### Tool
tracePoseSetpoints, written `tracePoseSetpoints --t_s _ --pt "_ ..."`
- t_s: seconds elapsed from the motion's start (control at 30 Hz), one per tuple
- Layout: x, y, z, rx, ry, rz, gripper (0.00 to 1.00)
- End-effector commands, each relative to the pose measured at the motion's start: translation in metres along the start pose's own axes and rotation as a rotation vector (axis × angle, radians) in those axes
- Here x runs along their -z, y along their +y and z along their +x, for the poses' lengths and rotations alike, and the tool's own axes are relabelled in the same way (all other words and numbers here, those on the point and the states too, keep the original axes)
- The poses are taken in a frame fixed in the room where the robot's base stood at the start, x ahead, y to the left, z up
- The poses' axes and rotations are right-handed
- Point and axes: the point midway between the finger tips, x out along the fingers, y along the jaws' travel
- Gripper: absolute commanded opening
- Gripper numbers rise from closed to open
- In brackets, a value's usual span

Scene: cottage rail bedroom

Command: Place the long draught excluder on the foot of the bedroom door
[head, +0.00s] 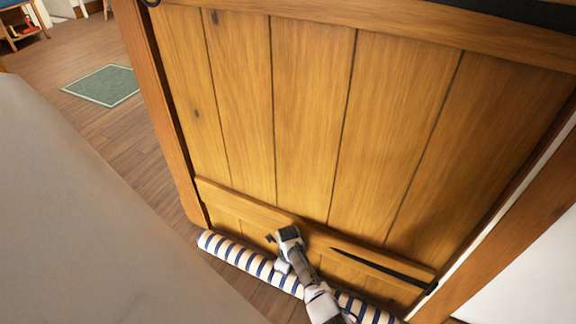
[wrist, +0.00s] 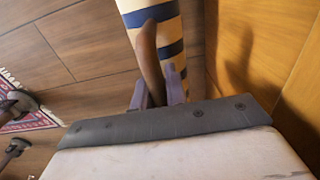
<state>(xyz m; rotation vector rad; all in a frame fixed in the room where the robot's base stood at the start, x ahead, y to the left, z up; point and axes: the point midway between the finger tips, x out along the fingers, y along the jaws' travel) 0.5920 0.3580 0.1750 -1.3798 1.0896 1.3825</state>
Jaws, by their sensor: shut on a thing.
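The long draught excluder (head: 240,255) is a cream roll with navy and tan stripes. In the head view it lies along the foot of the wooden bedroom door (head: 310,110), running from the door's lower left corner toward the lower right. My arm hides part of its middle. My gripper (head: 282,268) is at the roll, near its middle. In the wrist view my gripper (wrist: 160,98) is shut on the striped roll (wrist: 165,45), with the door (wrist: 265,60) close on the right. Whether the roll touches the door all along cannot be told.
A large plain grey surface (head: 90,220) fills the lower left of the head view. The wooden floor (head: 125,125) beyond the door's left edge is clear up to a green mat (head: 103,85). A patterned red rug (wrist: 25,115) shows in the wrist view.

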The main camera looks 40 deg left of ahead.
Motion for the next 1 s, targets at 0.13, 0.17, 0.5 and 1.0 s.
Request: tracePoseSetpoints --t_s 0.13,0.17,0.5,1.0 --pt "0.0 -0.001 0.014 0.002 -0.001 0.0 0.0" --pt "0.0 -0.001 0.018 0.002 -0.001 0.0 0.0" --pt "0.0 -0.002 0.04 0.003 -0.001 0.001 0.0" --pt "0.0 0.0 0.044 -0.001 0.0 0.0 0.33"
